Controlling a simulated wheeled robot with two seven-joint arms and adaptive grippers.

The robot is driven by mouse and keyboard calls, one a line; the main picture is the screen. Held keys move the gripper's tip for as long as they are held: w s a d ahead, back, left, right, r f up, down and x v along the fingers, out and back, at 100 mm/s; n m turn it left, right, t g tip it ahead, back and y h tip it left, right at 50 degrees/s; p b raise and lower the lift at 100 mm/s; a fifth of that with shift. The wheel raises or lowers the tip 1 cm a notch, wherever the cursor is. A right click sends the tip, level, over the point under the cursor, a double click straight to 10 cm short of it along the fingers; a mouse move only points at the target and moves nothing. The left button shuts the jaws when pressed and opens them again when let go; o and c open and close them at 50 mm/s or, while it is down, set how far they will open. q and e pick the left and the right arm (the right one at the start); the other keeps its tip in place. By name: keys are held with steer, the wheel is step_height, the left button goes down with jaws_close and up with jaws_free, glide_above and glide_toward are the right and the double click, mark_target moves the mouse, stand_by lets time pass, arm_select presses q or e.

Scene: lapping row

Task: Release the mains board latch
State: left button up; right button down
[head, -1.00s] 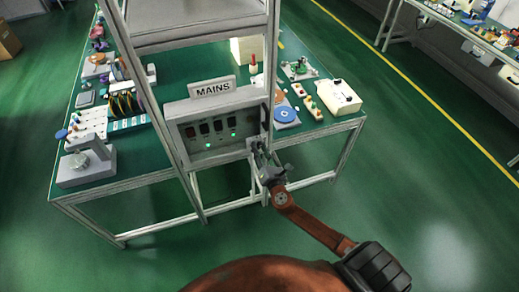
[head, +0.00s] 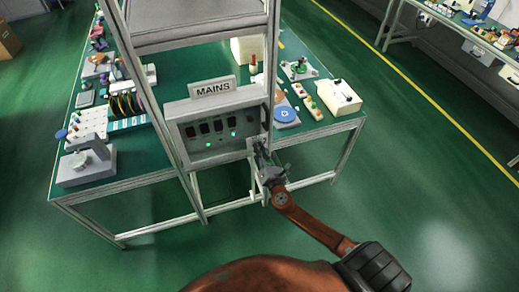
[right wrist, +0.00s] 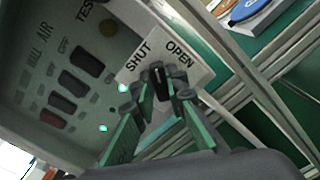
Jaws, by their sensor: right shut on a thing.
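The grey mains board (head: 222,143) with its MAINS sign (head: 212,87) is fixed in the metal frame at the table's near end. In the right wrist view the latch (right wrist: 160,80) is a small dark lever on a white plate (right wrist: 185,62) marked SHUT and OPEN. It stands roughly between the two words; its exact setting is hard to tell. My right gripper (head: 261,150) is at the board's lower right corner. Its green-sided fingers (right wrist: 160,92) are shut on the latch and hide its lower part. My left gripper is out of view.
The board has dark switches (right wrist: 70,85) and lit green lamps. A frame post (head: 270,70) rises close beside my right gripper. Table items include a white box (head: 338,97) and a blue disc (head: 285,115). The floor to the right is clear.

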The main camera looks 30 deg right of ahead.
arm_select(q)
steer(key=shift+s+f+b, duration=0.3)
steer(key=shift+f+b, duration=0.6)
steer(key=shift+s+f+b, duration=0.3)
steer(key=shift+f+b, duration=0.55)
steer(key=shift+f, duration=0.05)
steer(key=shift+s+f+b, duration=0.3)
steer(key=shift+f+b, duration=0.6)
arm_select(e)
steer(key=shift+d+f+m, duration=0.1)
steer(key=shift+m, duration=2.7)
steer(key=shift+d+f+m, duration=0.1)
steer(key=shift+m, duration=2.7)
steer(key=c, duration=1.9)
jaws_free()
steer(key=shift+c, duration=0.2)
steer(key=shift+a, duration=0.1)
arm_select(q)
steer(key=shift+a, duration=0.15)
